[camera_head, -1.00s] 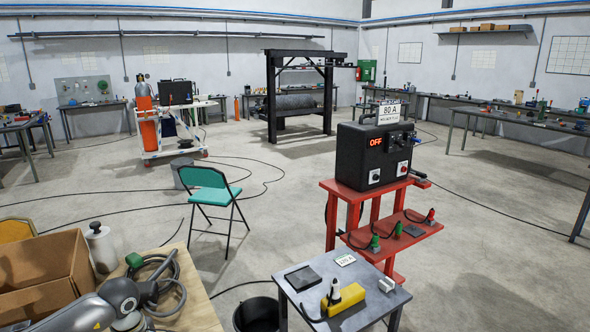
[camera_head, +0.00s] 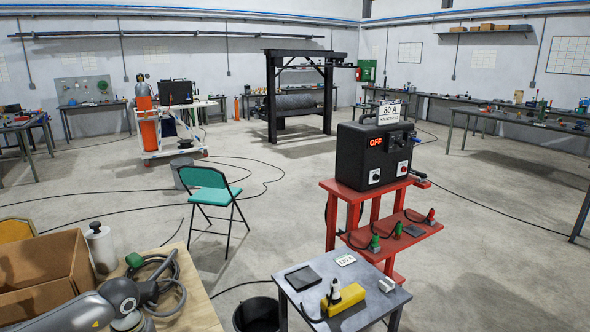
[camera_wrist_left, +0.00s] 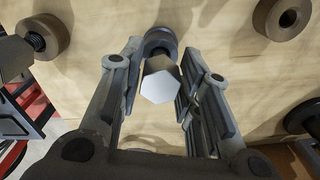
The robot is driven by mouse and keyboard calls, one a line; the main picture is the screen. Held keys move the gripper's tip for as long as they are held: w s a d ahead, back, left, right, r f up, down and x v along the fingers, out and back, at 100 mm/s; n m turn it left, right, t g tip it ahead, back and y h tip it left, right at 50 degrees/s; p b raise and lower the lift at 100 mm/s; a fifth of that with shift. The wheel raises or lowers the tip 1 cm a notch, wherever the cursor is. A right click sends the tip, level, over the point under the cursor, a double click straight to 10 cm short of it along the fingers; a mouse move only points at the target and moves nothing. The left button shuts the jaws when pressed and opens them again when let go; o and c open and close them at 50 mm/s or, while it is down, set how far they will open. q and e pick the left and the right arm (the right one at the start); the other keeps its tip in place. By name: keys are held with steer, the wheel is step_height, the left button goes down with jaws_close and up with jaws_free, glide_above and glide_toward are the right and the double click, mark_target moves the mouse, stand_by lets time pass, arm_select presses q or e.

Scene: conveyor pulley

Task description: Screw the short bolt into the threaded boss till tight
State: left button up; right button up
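In the left wrist view a grey hex-headed bolt (camera_wrist_left: 160,84) sits between the fingers of my left gripper (camera_wrist_left: 158,78), head toward the camera. A dark round boss (camera_wrist_left: 160,40) shows behind the head; the bolt's shank is hidden. The fingers stand on both sides of the head with narrow gaps visible, so the gripper looks open around it. A second hex bolt (camera_wrist_left: 14,56) at the left shows some thread in front of a brown boss (camera_wrist_left: 52,32). In the head view only my left arm shows at lower left. My right gripper is not in view.
The bosses stand on a pale wooden surface (camera_wrist_left: 240,60). A brown boss with an open hole (camera_wrist_left: 286,18) is at upper right, a dark ring (camera_wrist_left: 300,116) at right. In the head view a cardboard box (camera_head: 70,262), black control box (camera_head: 366,155) and green chair (camera_head: 208,180) stand around.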

arm_select(q)
steer(key=shift+o, duration=1.4)
steer(key=shift+r+p, duration=1.65)
steer(key=shift+r, duration=1.85)
